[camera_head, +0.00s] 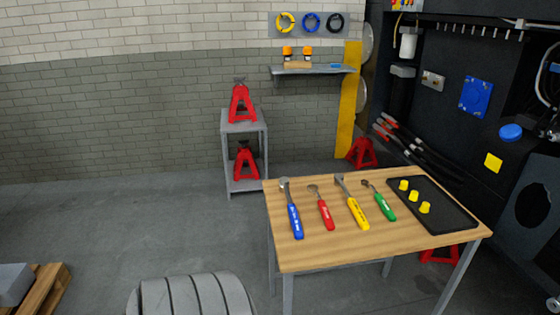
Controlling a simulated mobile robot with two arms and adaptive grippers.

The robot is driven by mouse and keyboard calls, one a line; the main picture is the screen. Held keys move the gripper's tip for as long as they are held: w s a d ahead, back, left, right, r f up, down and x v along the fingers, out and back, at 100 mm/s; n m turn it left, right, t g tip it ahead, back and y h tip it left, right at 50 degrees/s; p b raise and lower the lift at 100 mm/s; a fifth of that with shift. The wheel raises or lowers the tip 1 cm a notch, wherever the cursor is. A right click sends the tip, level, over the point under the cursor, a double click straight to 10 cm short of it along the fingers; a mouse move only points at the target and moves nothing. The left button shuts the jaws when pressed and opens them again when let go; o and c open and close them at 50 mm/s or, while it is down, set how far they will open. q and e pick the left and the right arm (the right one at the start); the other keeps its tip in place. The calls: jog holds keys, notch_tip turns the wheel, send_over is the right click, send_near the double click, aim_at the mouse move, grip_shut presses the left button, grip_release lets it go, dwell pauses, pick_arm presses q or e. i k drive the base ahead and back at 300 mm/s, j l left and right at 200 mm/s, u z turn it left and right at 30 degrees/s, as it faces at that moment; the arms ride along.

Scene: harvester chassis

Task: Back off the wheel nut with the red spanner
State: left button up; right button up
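The red spanner (325,214) lies on the wooden table (370,244), second from the left in a row of spanners. Its ring-like metal head points away from me and its red handle points toward me. On the same table lie a blue spanner (294,221) to its left, a yellow spanner (357,213) and a green spanner (384,206) to its right. No spanner touches another. I cannot pick out the wheel nut. Neither of my grippers is in view.
A black tray (452,224) with yellow caps (425,208) is at the table's right. The dark harvester chassis (460,125) stands behind it. A tyre (190,296) is at the bottom. Red jack stands (241,105) sit on a grey shelf (245,127).

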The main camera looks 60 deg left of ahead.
aim_at(330, 225)
jog(key=u, duration=1.75)
jog(key=z, duration=2.25)
jog(key=u, duration=2.25)
